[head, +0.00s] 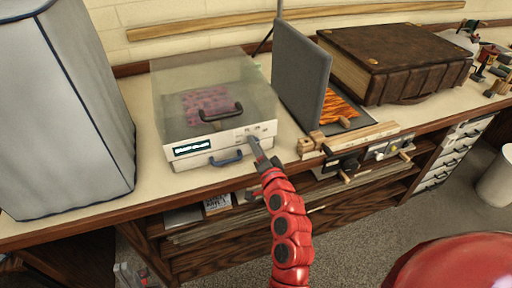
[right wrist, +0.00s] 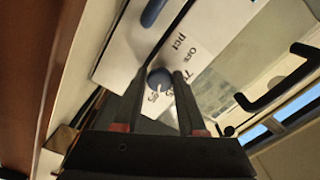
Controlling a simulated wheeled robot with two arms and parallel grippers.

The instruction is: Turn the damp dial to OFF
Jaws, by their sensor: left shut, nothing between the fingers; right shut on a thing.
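The damp dial (right wrist: 158,78) is a small round blue-grey knob with a white pointer line, on the front of a white box (head: 180,162) with a clear lid. In the right wrist view its pointer is directed down toward a number that looks like 65. The OFF label (right wrist: 181,52) is above and to the right of the knob. My right gripper (right wrist: 166,80) is shut on the dial, one finger on each side. In the head view the gripper (head: 254,146) meets the box front at its right end, hiding part of the dial. My left gripper is not in view.
A dark lid handle (head: 222,113) and a blue drawer handle (head: 226,160) stick out near the dial. A grey covered block (head: 65,110) stands left. An upright grey panel (head: 300,75), wooden clamp parts and a large brown book (head: 400,55) stand right.

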